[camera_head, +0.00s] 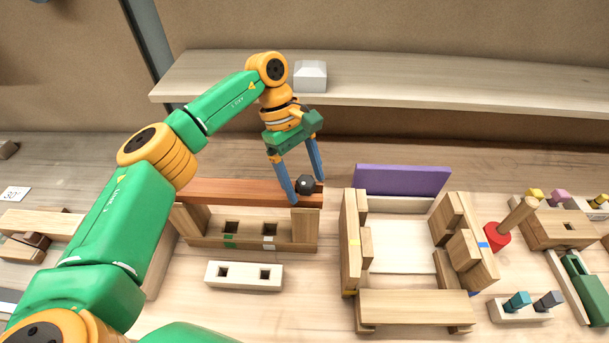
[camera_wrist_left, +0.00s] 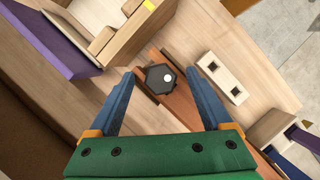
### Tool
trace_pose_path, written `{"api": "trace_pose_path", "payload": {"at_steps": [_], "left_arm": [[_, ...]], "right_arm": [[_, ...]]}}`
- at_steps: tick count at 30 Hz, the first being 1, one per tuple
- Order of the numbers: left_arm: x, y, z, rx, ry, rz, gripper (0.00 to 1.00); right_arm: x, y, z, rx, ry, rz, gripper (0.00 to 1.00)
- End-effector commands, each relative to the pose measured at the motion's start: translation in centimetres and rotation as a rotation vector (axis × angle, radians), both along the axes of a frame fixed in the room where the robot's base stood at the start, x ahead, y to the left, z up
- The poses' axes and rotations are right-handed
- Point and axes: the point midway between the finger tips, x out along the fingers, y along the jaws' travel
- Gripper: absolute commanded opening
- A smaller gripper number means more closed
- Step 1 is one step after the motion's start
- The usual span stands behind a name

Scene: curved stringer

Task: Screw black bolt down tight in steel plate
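The black bolt (camera_head: 305,184) stands at the right end of a reddish-brown beam (camera_head: 235,190). In the left wrist view its dark hexagonal head (camera_wrist_left: 160,78) has a small white spot. My left gripper (camera_head: 308,189) is open, one blue finger on each side of the bolt. In the left wrist view, gaps show between the head and both fingertips (camera_wrist_left: 161,73). No steel plate can be clearly made out; the surface under the bolt is largely hidden by the head and fingers. My right gripper is not in view.
The beam rests on a wooden frame (camera_head: 305,230). A pale block with two holes (camera_head: 243,276) lies in front. A purple panel (camera_head: 402,180) and wooden assembly (camera_head: 415,305) stand to the right, near a red mallet (camera_head: 497,236). A shelf (camera_head: 430,88) runs behind.

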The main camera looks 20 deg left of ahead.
Motion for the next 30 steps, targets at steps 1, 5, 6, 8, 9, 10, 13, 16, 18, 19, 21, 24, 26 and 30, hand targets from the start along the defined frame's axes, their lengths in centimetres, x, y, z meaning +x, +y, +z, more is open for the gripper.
{"api": "trace_pose_path", "payload": {"at_steps": [1,5,6,8,9,10,13,16,18,19,21,24,26,30], "left_arm": [[0.0,0.0,0.0,0.0,-0.001,0.0,0.83],[0.1,0.1,0.3,0.0,-0.003,0.001,0.83],[0.2,0.2,0.7,0.0,-0.003,0.003,0.83],[0.5,0.6,1.8,0.0,-0.005,0.004,0.83],[0.6,0.9,2.8,-0.001,-0.006,0.005,0.83],[0.8,1.2,3.5,0.0,-0.004,0.005,0.83],[1.1,1.9,5.4,0.0,-0.003,0.004,0.83],[1.3,2.3,6.4,0.0,-0.001,0.003,0.83],[1.3,2.4,6.8,-0.001,-0.002,0.001,0.83],[1.3,2.5,6.9,0.0,-0.001,0.0,0.83],[1.3,2.5,7.0,0.0,0.0,0.0,0.83],[1.3,2.5,7.0,0.0,0.0,0.0,0.83],[1.3,2.6,7.0,0.0,0.0,0.0,0.83],[1.3,2.6,6.9,0.0,0.0,0.0,0.83]], "right_arm": [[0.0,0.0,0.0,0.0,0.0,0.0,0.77],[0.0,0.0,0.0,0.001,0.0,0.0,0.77],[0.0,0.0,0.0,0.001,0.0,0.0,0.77],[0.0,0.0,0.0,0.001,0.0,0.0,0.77],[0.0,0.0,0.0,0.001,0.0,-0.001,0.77],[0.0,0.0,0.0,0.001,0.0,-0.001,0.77],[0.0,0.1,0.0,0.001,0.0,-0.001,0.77],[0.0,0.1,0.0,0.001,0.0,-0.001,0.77],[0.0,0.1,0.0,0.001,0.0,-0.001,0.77],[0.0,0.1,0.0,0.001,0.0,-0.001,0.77],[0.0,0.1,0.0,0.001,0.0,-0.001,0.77],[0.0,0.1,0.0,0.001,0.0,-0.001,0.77],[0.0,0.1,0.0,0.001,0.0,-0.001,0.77],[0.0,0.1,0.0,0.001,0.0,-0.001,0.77]]}}
